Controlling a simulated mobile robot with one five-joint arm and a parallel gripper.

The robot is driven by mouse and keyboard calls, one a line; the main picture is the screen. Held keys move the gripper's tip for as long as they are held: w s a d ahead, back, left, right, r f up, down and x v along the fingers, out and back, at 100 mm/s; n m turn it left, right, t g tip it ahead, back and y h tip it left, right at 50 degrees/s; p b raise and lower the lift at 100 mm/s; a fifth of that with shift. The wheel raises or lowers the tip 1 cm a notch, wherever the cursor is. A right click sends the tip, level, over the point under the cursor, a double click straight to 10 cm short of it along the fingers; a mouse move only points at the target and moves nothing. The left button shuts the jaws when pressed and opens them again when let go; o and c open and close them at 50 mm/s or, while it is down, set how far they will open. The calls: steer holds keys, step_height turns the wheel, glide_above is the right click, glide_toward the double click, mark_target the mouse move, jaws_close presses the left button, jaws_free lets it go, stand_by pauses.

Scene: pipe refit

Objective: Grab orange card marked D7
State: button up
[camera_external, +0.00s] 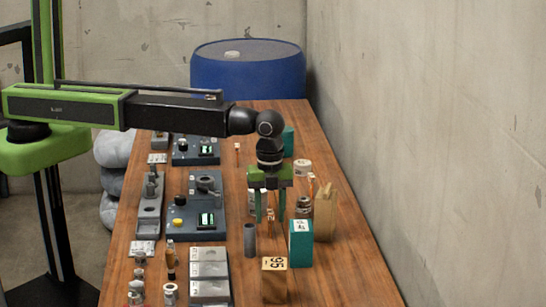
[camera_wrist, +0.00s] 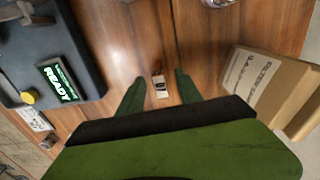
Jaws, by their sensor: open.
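My gripper (camera_external: 270,218) is open and points down over the wooden table, right of the grey devices. Its two green fingers also show in the wrist view (camera_wrist: 160,90). A small upright orange-brown piece with dark marks (camera_external: 270,216) shows between the fingers in the external view. In the wrist view a small piece with a white label (camera_wrist: 160,88) lies between and just beyond the fingertips, and nothing is gripped. Its marking is too small to read, so I cannot tell whether it is the card D7.
A teal box (camera_external: 300,245), a tan bag-like packet (camera_external: 326,212) and a jar (camera_external: 303,208) stand close on the right. A grey cylinder (camera_external: 250,240) and a wooden block (camera_external: 274,282) stand nearer the front. A device with a READY screen (camera_wrist: 60,80) is at left in the wrist view.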

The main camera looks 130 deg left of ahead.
mark_target(270, 235)
step_height(270, 235, down, 3)
steer(key=shift+f+b, duration=0.2)
steer(key=shift+b, duration=0.75)
steer(key=shift+r, duration=0.2)
steer(key=shift+c, duration=0.4)
jaws_close()
